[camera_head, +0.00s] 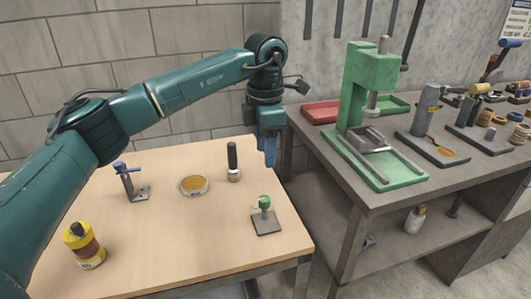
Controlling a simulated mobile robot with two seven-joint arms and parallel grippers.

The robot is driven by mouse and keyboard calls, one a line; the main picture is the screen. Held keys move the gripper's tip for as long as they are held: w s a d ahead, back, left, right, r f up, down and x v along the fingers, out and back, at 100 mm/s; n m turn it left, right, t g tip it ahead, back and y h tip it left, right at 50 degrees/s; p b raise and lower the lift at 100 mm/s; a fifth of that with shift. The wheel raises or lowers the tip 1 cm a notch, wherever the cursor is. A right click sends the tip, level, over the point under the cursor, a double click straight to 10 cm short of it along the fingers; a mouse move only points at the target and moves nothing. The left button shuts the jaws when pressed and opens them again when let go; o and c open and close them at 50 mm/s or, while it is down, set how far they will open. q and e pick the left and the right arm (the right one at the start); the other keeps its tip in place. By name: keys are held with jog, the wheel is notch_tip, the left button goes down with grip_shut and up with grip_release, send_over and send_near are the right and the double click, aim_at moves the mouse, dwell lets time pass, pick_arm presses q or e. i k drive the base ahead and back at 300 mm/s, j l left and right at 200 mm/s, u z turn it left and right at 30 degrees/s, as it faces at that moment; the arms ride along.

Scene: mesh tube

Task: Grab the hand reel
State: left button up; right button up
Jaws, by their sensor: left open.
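No object is clearly recognisable as the hand reel. A small metal stand with a blue handle (130,180) is at the back left of the wooden table, and a green knob on a dark plate (264,217) is near its right edge. Either might be it, but I cannot tell. My left gripper (270,158) is open and points down by the table's back right corner, right of the black-handled tool (233,160) and behind the green-knobbed plate. Nothing shows between its fingers. My right gripper is not in view.
The wooden table (190,235) also holds a round tin (194,185) and a yellow jar (83,246). Its front middle is clear. The grey bench (370,203) at right carries a green press (370,85), a red tray (321,111) and several tools.

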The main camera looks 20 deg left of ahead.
aim_at(88, 252)
jog(key=k, duration=1)
